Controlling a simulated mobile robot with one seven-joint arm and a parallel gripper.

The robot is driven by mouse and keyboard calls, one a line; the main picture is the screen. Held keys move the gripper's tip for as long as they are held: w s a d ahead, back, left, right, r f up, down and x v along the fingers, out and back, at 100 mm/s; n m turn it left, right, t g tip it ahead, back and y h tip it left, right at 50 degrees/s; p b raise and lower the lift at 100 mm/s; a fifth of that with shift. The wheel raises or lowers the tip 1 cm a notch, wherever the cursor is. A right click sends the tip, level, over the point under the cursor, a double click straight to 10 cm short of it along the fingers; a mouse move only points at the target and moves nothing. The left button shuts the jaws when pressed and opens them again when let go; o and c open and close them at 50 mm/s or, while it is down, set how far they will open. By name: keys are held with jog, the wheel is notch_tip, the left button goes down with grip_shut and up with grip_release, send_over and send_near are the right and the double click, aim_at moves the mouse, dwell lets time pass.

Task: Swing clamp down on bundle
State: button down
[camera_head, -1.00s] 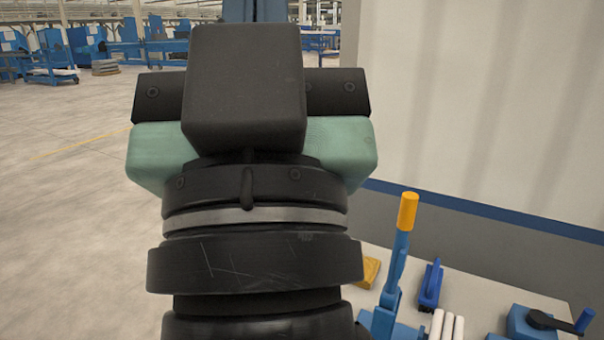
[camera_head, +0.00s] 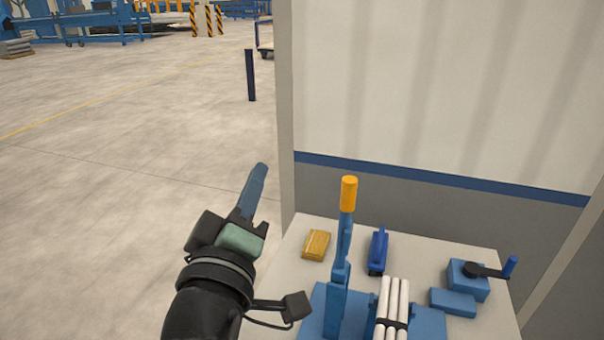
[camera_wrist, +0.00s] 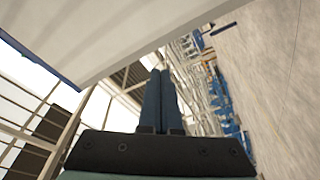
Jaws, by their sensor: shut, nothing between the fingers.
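The clamp (camera_head: 342,250) is a blue lever arm with an orange grip at its top, standing upright on a blue base at the table's front. The bundle of white pipes (camera_head: 391,306) lies just right of the clamp, with a black band across it. My gripper (camera_head: 261,168) is left of the clamp and off the table's left side, pointing up and away. In the wrist view my gripper's two blue fingers (camera_wrist: 161,72) are together with nothing between them. The clamp and bundle do not show in the wrist view. The bundle's near end is cut off by the picture's edge.
On the pale table (camera_head: 425,255) are a yellow block (camera_head: 316,245), a blue brush-like tool (camera_head: 378,251) and a blue box with a crank (camera_head: 468,280). A wall panel (camera_head: 430,90) stands behind the table. Open floor (camera_head: 130,130) lies to the left.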

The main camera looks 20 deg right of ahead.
notch_tip(320, 180, down, 9)
jog(key=s+d+n+g+h+p, duration=0.1)
jog(key=d+n+g+h, duration=0.1)
jog(key=n+g, duration=0.1)
jog(key=shift+s+d+n+g+h, duration=0.15)
jog(key=shift+d+n+g+h, duration=0.2)
jog(key=shift+n, duration=0.35)
jog(key=shift+a, duration=0.1)
jog(key=w+d+p, duration=0.5)
jog(key=w+d, duration=0.1)
jog(key=d, duration=0.3)
jog(key=shift+w+d, duration=0.25)
jog(key=shift+d, duration=0.1)
